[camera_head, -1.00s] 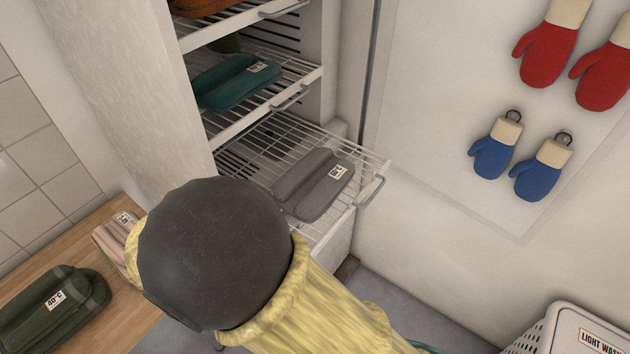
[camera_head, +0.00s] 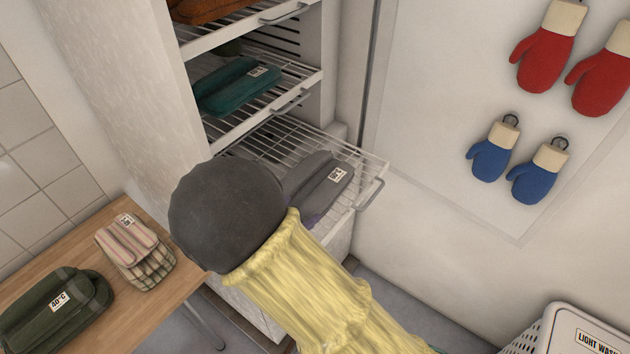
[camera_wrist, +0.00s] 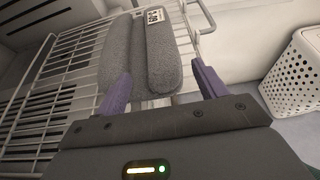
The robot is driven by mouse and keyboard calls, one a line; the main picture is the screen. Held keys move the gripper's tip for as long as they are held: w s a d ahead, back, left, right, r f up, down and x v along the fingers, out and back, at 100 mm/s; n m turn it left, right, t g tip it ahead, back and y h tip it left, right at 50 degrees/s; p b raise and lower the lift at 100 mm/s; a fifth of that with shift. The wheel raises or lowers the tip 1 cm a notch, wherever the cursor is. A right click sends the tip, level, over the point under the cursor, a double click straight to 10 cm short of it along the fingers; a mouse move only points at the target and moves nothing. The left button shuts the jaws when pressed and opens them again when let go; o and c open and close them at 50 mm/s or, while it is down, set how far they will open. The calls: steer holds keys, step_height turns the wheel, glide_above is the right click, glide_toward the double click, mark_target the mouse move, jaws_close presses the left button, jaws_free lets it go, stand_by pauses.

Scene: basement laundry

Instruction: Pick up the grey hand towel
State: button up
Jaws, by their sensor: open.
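The grey hand towel (camera_head: 318,180) lies folded on a pulled-out white wire shelf (camera_head: 372,170), with a small white label on top. My arm hides its near left part in the head view. In the wrist view the grey towel (camera_wrist: 160,55) lies straight ahead, its near end at the gap between the fingers. My gripper (camera_wrist: 162,88) is open, with one purple finger at the towel's left side and the other to its right. I cannot tell whether a finger touches the towel. In the head view the fingers are mostly hidden behind my arm.
A teal folded towel (camera_head: 238,86) lies on the shelf above, and an orange-brown one (camera_head: 205,8) higher up. A wooden table (camera_head: 100,240) holds a striped towel (camera_head: 130,247) and a dark green one (camera_head: 58,312). A white basket (camera_head: 570,335) stands lower right. Mittens (camera_head: 490,160) hang on the wall.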

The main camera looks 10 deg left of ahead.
mark_target(311, 203)
steer(key=shift+x, duration=0.9)
steer(key=p+x, duration=0.1)
steer(key=x, duration=0.3)
steer(key=shift+w+d+r+p, duration=0.1)
steer(key=shift+d+p, duration=0.2)
steer(key=shift+p, duration=0.05)
steer(key=shift+w+f, duration=0.2)
steer(key=shift+w, duration=0.15)
steer(key=c, duration=1.2)
steer(key=shift+r, duration=0.1)
